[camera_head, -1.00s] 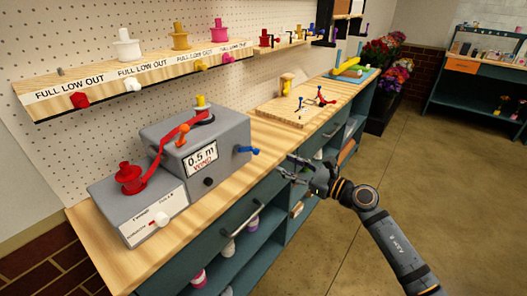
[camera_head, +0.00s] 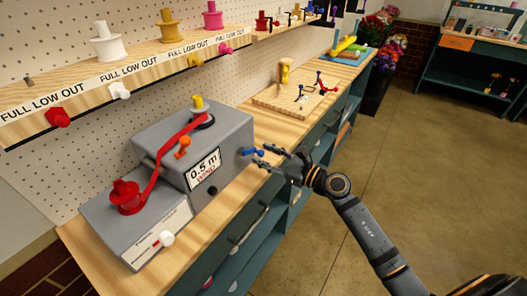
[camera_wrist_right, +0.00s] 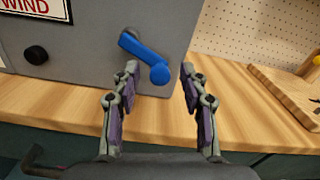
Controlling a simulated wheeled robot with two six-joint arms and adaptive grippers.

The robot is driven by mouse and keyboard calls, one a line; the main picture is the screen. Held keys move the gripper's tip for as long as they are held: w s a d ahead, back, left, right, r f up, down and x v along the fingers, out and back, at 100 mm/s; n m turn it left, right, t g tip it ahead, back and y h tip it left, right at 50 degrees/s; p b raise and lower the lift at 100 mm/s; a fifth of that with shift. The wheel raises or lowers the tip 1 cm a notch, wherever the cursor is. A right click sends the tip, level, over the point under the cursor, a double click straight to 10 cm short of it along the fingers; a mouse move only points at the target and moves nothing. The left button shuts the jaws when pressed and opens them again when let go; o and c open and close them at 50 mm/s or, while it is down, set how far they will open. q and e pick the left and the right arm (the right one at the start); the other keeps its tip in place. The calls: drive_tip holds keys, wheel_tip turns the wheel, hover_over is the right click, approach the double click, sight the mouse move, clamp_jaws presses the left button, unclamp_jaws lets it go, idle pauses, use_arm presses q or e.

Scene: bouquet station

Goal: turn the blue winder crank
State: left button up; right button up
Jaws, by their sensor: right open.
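The blue winder crank (camera_head: 252,152) sticks out from the right end of the grey winder box (camera_head: 225,130). In the right wrist view the blue crank (camera_wrist_right: 143,55) slants down to the right, ending in a round knob. My right gripper (camera_head: 262,158) is open, close to the crank. In the right wrist view its fingertips (camera_wrist_right: 158,70) stand apart with the knob showing between and beyond them, nearer the left finger. I cannot tell whether they touch it. A red ribbon runs from the red spool (camera_head: 125,196) across the winder top. My left gripper is not in view.
An orange lever (camera_head: 183,147) and a black knob (camera_head: 212,190) are on the winder. A wooden board (camera_head: 285,103) with small tools lies farther along the bench. A shelf (camera_head: 120,75) of spools hangs above. Drawer handles (camera_head: 248,223) jut from the bench front.

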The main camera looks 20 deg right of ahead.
drive_tip(key=shift+c, duration=0.5)
drive_tip(key=c, duration=0.5)
clamp_jaws()
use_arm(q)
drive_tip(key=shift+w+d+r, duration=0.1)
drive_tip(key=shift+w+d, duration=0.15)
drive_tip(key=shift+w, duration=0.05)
use_arm(e)
drive_tip(key=shift+m, duration=0.3)
